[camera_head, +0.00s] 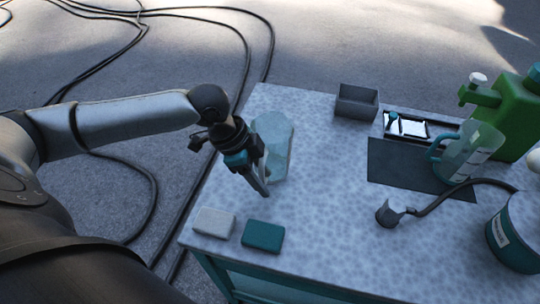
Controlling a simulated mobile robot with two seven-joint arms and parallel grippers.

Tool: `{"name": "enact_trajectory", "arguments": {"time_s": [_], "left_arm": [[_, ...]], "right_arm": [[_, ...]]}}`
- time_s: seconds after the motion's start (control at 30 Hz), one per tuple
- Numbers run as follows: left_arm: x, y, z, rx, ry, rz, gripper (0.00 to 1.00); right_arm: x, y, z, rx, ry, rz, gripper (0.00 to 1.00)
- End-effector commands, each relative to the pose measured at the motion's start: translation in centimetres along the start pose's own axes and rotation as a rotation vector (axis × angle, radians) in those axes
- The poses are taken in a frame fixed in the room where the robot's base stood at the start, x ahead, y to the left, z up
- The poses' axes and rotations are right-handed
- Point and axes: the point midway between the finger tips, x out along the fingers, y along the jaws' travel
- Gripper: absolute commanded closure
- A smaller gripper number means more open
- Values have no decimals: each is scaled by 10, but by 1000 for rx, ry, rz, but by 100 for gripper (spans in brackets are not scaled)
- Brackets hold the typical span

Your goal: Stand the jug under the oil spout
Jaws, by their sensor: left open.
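I cannot tell whether the spout is directly over the jug's mouth. My left gripper (262,183) is open, low over the left part of the table. It is beside a pale see-through vessel (273,140), partly hidden by the gripper; I cannot tell whether they touch. My right gripper is not in view.
The speckled table (330,225) has free room in its middle. A white block (214,222) and a teal block (263,236) lie near the front left. A grey box (356,102), black tray (440,131), dark mat (395,168), hose end (390,213) and teal-banded drum (515,235) also stand there.

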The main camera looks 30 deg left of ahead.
Motion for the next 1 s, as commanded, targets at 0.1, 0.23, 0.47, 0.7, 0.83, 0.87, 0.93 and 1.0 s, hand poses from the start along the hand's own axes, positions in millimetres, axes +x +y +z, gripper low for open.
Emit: {"name": "enact_trajectory", "arguments": {"time_s": [0.1, 0.23, 0.47, 0.7, 0.83, 0.87, 0.93, 1.0], "left_arm": [[0, 0, 0, 0, 0, 0, 51], [0, 0, 0, 0, 0, 0, 66], [-1, 0, 0, 0, 0, 0, 92], [0, 0, 0, -1, -1, 1, 100], [0, 0, 0, -1, -1, 2, 100], [0, 1, 0, -1, -1, 2, 100], [0, 1, 1, -2, -1, 3, 100], [0, 1, 1, -2, -2, 3, 100]], "right_arm": [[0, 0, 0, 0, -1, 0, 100], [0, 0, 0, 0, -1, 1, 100], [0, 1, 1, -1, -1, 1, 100], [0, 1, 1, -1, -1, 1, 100], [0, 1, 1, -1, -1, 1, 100], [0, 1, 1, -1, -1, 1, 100], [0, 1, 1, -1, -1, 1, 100], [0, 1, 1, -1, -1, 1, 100]]}}
